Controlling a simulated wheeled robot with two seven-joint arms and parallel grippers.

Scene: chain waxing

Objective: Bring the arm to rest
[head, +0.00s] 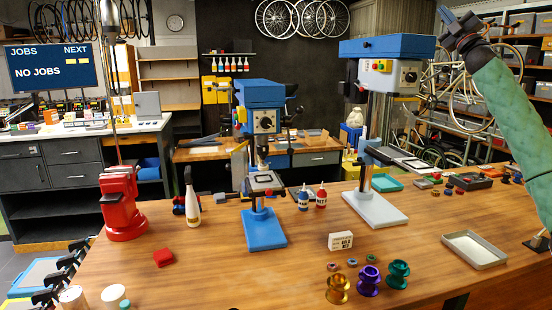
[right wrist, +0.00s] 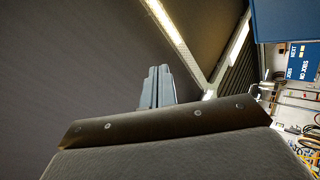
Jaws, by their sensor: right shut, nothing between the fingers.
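My right arm comes in from the right edge in the head view, in a green sleeve, and is raised well above the bench. My right gripper (head: 446,14) is at its upper end, pointing up and to the left, shut and empty. In the right wrist view the closed grey fingers (right wrist: 157,86) stand together against the dark ceiling, with nothing between them. My left gripper is in neither view.
The wooden bench (head: 215,275) holds a red stand (head: 122,205), a blue drill press (head: 262,228), a larger press (head: 375,208), two small bottles, coloured spools (head: 368,281) and a shallow tray (head: 474,250). The larger press's blue head (head: 388,46) is left of my right gripper.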

